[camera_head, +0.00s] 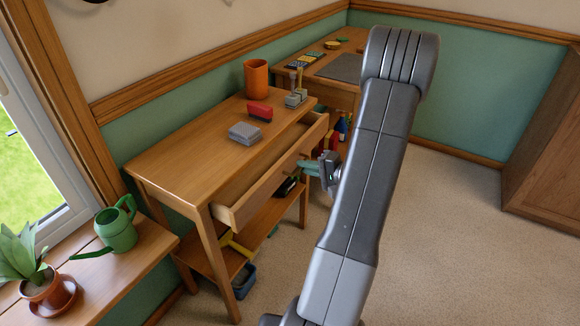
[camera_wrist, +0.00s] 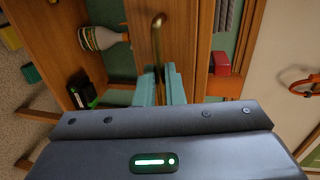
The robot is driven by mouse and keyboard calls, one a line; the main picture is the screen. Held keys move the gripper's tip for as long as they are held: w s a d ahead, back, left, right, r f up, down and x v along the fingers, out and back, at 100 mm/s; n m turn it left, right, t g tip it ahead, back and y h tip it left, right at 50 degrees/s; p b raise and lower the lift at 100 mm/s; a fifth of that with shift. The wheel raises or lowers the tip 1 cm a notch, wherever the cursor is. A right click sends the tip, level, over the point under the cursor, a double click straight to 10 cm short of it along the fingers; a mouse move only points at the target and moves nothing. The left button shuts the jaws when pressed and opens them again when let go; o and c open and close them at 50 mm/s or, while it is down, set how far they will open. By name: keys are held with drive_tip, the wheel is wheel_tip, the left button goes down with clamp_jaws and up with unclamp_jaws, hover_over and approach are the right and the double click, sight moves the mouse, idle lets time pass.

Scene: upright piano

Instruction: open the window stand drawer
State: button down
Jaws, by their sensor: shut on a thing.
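The window stand (camera_head: 180,165) is a wooden table along the green wall, beside the window. Its drawer (camera_head: 262,182) is pulled partly out, with a gap showing between the tabletop and the drawer front. My gripper (camera_head: 309,168) is at the right part of the drawer front, its teal fingers partly hidden by my arm. In the wrist view my gripper (camera_wrist: 165,86) is shut on a brass handle (camera_wrist: 157,48) on the drawer front (camera_wrist: 150,15). The drawer's inside looks empty where it shows.
On the stand are an orange cup (camera_head: 256,78), a red block (camera_head: 260,111), a grey stack (camera_head: 244,134) and a grey tool (camera_head: 296,96). The lower shelf (camera_head: 255,240) holds several things. A green watering can (camera_head: 116,229) stands left. Carpet right of my arm is clear.

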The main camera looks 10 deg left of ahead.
drive_tip(key=f+b+v, duration=0.2)
drive_tip(key=v, duration=0.7)
drive_tip(key=shift+d, duration=0.3)
drive_tip(key=shift+s, duration=0.1)
drive_tip(key=c, duration=1.5)
unclamp_jaws()
drive_tip(key=shift+c, duration=0.2)
drive_tip(key=p+v, duration=0.2)
drive_tip(key=v, duration=1.2)
drive_tip(key=shift+a, duration=0.1)
drive_tip(key=b+x, duration=0.1)
drive_tip(key=x, duration=1.3)
drive_tip(key=shift+a+b, duration=0.25)
drive_tip(key=shift+b, duration=0.1)
